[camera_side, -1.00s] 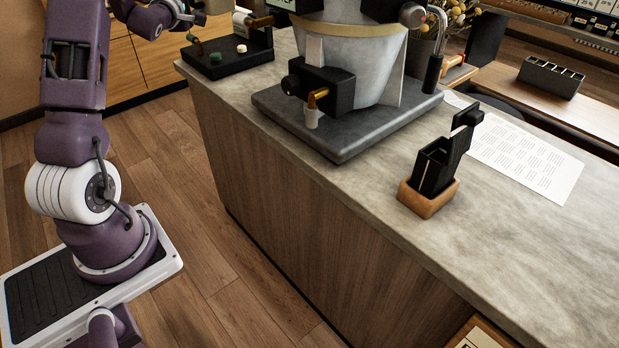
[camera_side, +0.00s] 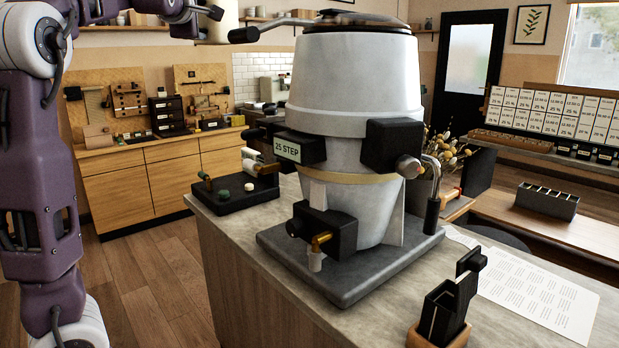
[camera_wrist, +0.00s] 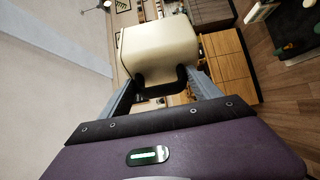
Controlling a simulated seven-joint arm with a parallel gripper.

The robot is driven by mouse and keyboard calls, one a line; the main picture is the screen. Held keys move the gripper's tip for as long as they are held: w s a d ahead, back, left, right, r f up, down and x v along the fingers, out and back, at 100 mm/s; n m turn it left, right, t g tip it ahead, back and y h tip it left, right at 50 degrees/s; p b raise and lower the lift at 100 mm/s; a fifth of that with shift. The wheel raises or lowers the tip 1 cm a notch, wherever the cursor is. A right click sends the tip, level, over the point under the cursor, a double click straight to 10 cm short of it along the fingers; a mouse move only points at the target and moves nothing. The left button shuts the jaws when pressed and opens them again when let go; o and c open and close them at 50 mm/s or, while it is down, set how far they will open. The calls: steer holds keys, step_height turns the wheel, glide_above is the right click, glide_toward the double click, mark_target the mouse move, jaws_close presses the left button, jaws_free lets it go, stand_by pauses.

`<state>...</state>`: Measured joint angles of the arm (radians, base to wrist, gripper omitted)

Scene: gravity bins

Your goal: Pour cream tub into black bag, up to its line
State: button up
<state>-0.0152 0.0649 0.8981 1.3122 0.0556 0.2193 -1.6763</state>
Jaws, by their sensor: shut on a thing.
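The cream tub (camera_wrist: 160,48) is in front of my gripper (camera_wrist: 162,86) in the wrist view. It is a pale box-like tub with rounded edges and a black handle, and my gripper is shut on that handle. I cannot see inside the tub. In the side view, a cream piece, likely the tub (camera_side: 222,24), is cut off by the top edge, close to the end of my arm. I cannot make out a black bag or its line for certain in either view.
A large grey hopper (camera_side: 358,85) labelled "25 STEP" stands on a grey slab (camera_side: 345,275) on the counter. A black upright holder (camera_side: 440,312) in a wooden base and a printed sheet (camera_side: 540,293) are at its right. A black tray (camera_side: 235,196) lies left.

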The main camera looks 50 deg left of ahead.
steer(key=s+d+r+m+t+h, duration=0.25)
steer(key=d+r, duration=0.35)
steer(key=d, duration=0.4)
steer(key=s+d+r+m+t+h, duration=0.1)
steer(key=d+r+m+t+h, duration=0.15)
steer(key=d+r, duration=0.6)
steer(key=w+d+f+m+t+h, duration=0.1)
steer(key=w+d+f+m+h, duration=0.2)
steer(key=d+f, duration=0.7)
steer(key=w+d+f+m+h, duration=0.2)
steer(key=d+f+h, duration=0.3)
steer(key=f, duration=0.9)
steer(key=w+d+f+m+h, duration=0.3)
steer(key=d+f, duration=0.4)
steer(key=f, duration=0.8)
steer(key=w+d+f+m+g+h, duration=0.1)
steer(key=w+d+f+m+h, duration=0.2)
steer(key=f, duration=1.1)
steer(key=shift+w+d+f+h, duration=0.35)
steer(key=shift+w+d+h, duration=0.45)
steer(key=shift+d+h, duration=1.2)
